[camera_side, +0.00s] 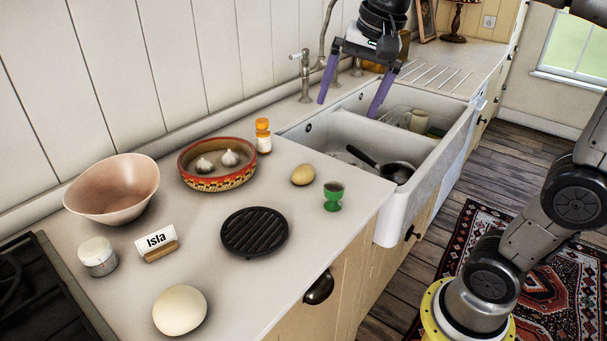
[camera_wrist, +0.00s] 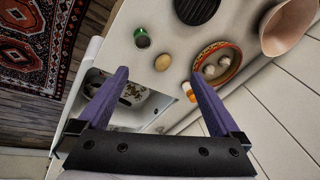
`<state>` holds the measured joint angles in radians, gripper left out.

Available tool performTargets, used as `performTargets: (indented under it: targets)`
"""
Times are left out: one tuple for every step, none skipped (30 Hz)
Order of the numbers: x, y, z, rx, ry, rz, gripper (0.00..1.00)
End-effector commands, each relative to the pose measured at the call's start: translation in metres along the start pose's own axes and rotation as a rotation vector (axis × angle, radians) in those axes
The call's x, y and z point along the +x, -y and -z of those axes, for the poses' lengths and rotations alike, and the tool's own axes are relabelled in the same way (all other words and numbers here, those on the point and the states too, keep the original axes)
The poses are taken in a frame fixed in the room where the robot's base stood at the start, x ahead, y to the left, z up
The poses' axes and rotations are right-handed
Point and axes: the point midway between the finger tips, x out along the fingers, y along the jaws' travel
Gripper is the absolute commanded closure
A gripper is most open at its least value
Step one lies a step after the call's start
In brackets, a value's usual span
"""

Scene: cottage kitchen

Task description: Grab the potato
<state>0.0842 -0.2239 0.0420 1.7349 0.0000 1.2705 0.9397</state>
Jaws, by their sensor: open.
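The potato (camera_side: 303,174) is a small tan oval lying on the white counter, between the patterned bowl and the green egg cup, near the sink's edge. In the wrist view the potato (camera_wrist: 163,61) lies beyond and between my fingertips, beside the green cup. My gripper (camera_side: 350,101) hangs over the sink with its purple fingers spread wide and nothing between them. In the wrist view my gripper (camera_wrist: 160,76) is also open and empty. It is well above the counter and apart from the potato.
A green egg cup (camera_side: 333,197), a patterned bowl (camera_side: 218,181) with garlic, and an orange-capped bottle (camera_side: 263,136) stand around the potato. A black round trivet (camera_side: 254,232) lies nearer the front. The double sink (camera_side: 405,200) holds a pan (camera_side: 397,172). A faucet (camera_side: 304,75) rises behind it.

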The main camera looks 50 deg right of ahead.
Motion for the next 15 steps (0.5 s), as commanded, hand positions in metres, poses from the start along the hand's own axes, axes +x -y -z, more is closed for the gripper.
performTargets:
  targets:
    - [0.009, 0.014, 0.016, 0.060, 0.013, -0.027, 0.00]
    - [0.013, 0.021, 0.025, 0.097, 0.020, -0.041, 0.00]
    - [0.020, 0.030, 0.036, 0.142, 0.028, -0.059, 0.00]
    - [0.026, 0.036, 0.045, 0.174, 0.034, -0.074, 0.00]
    - [0.033, 0.042, 0.053, 0.205, 0.039, -0.088, 0.00]
    - [0.043, 0.049, 0.065, 0.243, 0.047, -0.108, 0.00]
    - [0.052, 0.054, 0.073, 0.269, 0.053, -0.123, 0.00]
    - [0.060, 0.058, 0.081, 0.291, 0.058, -0.137, 0.00]
    - [0.073, 0.063, 0.091, 0.319, 0.065, -0.156, 0.00]
    - [0.083, 0.066, 0.098, 0.334, 0.071, -0.170, 0.00]
    - [0.092, 0.068, 0.105, 0.345, 0.076, -0.182, 0.00]
    - [0.105, 0.070, 0.113, 0.356, 0.083, -0.198, 0.00]
    - [0.115, 0.071, 0.118, 0.361, 0.089, -0.209, 0.00]
    - [0.124, 0.072, 0.123, 0.366, 0.094, -0.219, 0.00]
    - [0.136, 0.072, 0.127, 0.372, 0.101, -0.232, 0.00]
